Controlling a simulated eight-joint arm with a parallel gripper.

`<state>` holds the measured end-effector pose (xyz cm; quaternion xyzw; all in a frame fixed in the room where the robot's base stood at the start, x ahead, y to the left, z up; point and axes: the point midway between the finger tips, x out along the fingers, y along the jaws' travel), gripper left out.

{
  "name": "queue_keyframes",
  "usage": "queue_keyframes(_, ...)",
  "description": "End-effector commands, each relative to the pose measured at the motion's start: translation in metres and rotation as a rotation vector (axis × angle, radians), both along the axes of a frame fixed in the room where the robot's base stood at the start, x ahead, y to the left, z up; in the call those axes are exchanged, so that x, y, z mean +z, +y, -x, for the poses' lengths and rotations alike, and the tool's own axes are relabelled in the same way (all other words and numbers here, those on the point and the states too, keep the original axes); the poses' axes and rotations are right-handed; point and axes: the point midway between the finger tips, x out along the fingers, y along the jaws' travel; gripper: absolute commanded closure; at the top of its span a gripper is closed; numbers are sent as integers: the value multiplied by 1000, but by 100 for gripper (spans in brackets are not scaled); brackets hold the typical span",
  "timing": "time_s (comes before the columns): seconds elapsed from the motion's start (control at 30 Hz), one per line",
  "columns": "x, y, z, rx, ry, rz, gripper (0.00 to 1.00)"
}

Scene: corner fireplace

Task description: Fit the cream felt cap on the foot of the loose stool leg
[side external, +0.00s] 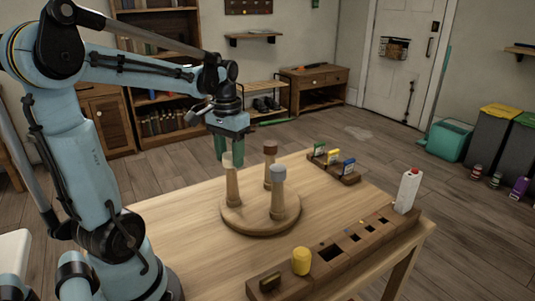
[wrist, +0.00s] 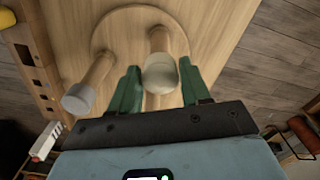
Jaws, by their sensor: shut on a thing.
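A round wooden stool seat (side external: 248,221) lies on the table with three legs standing up from it. My gripper (side external: 222,150) has its green fingers down at the top of the left leg (side external: 232,188). The cream felt cap (side external: 228,160) is between the fingers, in line with the top of that leg. In the wrist view my gripper (wrist: 158,84) is shut on the cream cap (wrist: 160,74), which hides the leg's end. I cannot tell whether the cap is fully seated. The other legs wear a brown cap (side external: 270,147) and a grey cap (side external: 278,173).
A long wooden rack (side external: 345,255) with square slots runs along the table's right edge. A yellow piece (side external: 301,261) and a white bottle (side external: 408,190) stand on it. A small holder (side external: 334,170) with coloured cards sits at the back. The table left of the seat is clear.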

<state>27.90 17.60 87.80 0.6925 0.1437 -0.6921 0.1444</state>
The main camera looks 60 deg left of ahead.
Motion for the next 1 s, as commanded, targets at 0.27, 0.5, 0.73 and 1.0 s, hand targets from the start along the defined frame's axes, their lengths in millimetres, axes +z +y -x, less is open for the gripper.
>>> queue_keyframes(0.27, -4, 0, 0, 0, 0, 0, 78)
queue_keyframes(0.5, -7, 0, 0, 0, 0, 0, 78)
queue_keyframes(0.73, -7, 0, 0, 0, 0, 0, 24)
queue_keyframes(1.0, -6, 0, 0, 0, 0, 0, 24)
